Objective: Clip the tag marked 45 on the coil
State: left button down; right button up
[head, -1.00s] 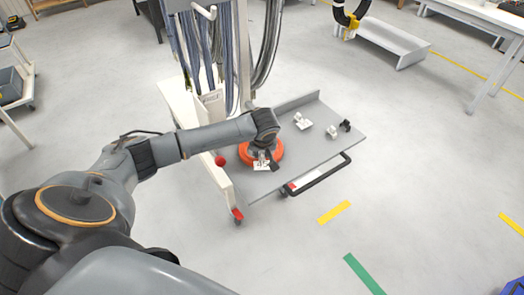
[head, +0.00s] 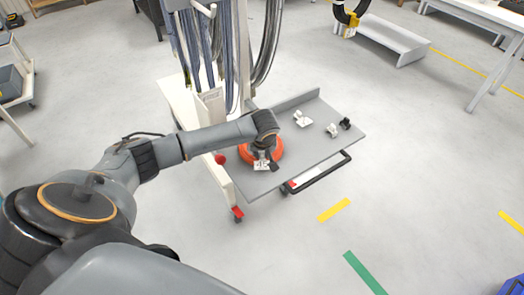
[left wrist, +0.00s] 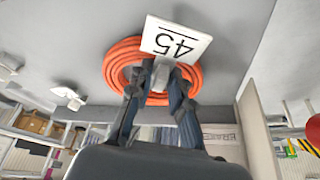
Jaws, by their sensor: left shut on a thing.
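The coil (head: 276,152) is an orange ring of cable lying on the grey cart shelf (head: 290,168); it also shows in the left wrist view (left wrist: 115,65). The white tag marked 45 (left wrist: 177,38) is in front of the coil in the left wrist view and also shows in the head view (head: 261,166). My left gripper (left wrist: 161,82) is shut on this tag, at the coil's near rim. I cannot tell whether the tag's clip is around the cable.
Other white tags (head: 303,119) (head: 332,130) and a small black item (head: 345,124) sit on the shelf to the right. Hanging cables (head: 200,50) and a post stand behind the coil. A black handle (head: 320,174) runs along the cart's edge.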

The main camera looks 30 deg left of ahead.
pick_arm(q)
jog(key=shift+f, duration=0.45)
dwell(0.4)
jog(key=shift+s+d+f, duration=0.2)
jog(key=shift+s+f, duration=0.15)
jog(key=shift+f, duration=0.05)
jog(key=c, duration=1.3)
grip_release()
jog(key=shift+o, duration=0.8)
jog(key=shift+w+f, duration=0.15)
jog(key=shift+f, duration=0.05)
jog(key=o, duration=0.6)
jog(key=shift+r, duration=0.1)
jog(key=shift+c, duration=0.2)
jog(key=shift+w+a+r, duration=0.1)
jog(key=shift+r, duration=0.15)
jog(key=shift+w+r, duration=0.1)
